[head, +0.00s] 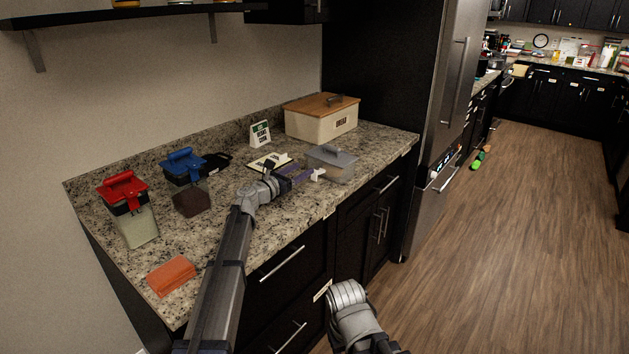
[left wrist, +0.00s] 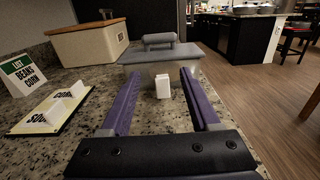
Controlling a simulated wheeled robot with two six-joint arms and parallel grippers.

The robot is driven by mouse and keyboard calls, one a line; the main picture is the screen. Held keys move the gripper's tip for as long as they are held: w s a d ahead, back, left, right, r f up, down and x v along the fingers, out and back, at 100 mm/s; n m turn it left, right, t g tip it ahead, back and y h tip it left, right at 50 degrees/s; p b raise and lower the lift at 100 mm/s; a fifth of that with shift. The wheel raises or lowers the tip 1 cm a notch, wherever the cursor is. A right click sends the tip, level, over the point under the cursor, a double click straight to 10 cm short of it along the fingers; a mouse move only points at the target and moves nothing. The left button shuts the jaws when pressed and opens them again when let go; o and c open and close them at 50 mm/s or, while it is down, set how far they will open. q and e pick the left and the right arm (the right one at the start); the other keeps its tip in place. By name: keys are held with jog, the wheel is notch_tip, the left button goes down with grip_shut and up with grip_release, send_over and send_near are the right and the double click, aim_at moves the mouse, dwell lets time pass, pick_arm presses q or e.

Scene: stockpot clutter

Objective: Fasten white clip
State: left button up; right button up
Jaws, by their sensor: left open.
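The white clip (head: 318,174) sits on the near-left side of a container with a grey handled lid (head: 330,155) on the granite counter. In the left wrist view the clip (left wrist: 162,86) is a small white block below the lid's rim, in front of the pale container body (left wrist: 145,73). I cannot tell how it joins the lid. My left gripper (head: 300,174) has purple fingers. It is open and points at the clip; in the left wrist view the clip appears between its fingertips (left wrist: 160,80), with gaps on both sides. My right gripper is not in view.
A wooden-lidded bread box (head: 320,122) stands behind. Red-lidded (head: 138,226) and blue-lidded (head: 191,201) containers and an orange block (head: 171,275) stand farther left.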

aim_at(314, 179)
pick_arm(q)
notch_tip(314, 179, down, 5)
jog(key=b, duration=0.3)
jog(key=shift+r, duration=0.2)
jog(key=x, duration=0.7)
jog(key=shift+w+d+r, duration=0.15)
jog(key=shift+w+r, duration=0.1)
grip_shut()
